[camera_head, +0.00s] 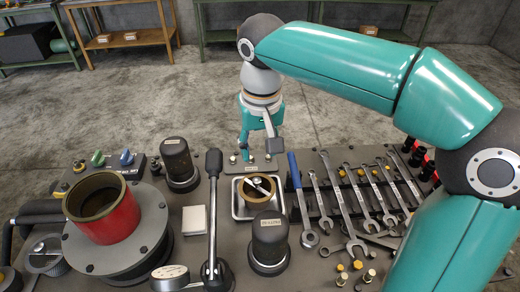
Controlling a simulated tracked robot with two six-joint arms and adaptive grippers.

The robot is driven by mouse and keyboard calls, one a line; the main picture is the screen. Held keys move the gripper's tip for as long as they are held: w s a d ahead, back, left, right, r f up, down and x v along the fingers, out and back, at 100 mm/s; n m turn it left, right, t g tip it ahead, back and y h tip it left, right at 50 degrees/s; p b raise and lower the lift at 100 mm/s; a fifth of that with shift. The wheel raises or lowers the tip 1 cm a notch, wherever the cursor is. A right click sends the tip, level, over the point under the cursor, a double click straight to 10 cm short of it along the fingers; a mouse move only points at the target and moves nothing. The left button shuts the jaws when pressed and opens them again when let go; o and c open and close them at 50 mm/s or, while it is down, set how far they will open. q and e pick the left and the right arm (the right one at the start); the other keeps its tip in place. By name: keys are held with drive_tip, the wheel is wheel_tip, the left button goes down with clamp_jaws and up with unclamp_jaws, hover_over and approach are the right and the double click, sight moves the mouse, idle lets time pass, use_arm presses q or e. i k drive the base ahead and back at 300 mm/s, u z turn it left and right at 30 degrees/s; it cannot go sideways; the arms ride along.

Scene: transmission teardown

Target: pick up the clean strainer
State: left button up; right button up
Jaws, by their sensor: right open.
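My right gripper (259,147) hangs fingers down from the teal arm at the back edge of the bench. Its fingers are apart, and I see nothing held between them. It is above and behind a shallow metal tray (237,207). In the tray sits a round tan-rimmed part (262,208) with something pale inside, too small to make out. I cannot tell for sure which part is the clean strainer. A grey ribbed cylinder (46,262) lies at the far left. My left gripper is not in view.
A red cylinder (108,218) stands on a grey round housing at left. Two black capped cylinders (269,243) (178,160) and an upright lever (213,205) flank the tray. Several wrenches (340,195) and a blue-handled tool (295,172) lie to the right. Shelves stand behind.

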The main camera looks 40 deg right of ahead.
sight(47, 257)
drive_tip(key=k, duration=1.5)
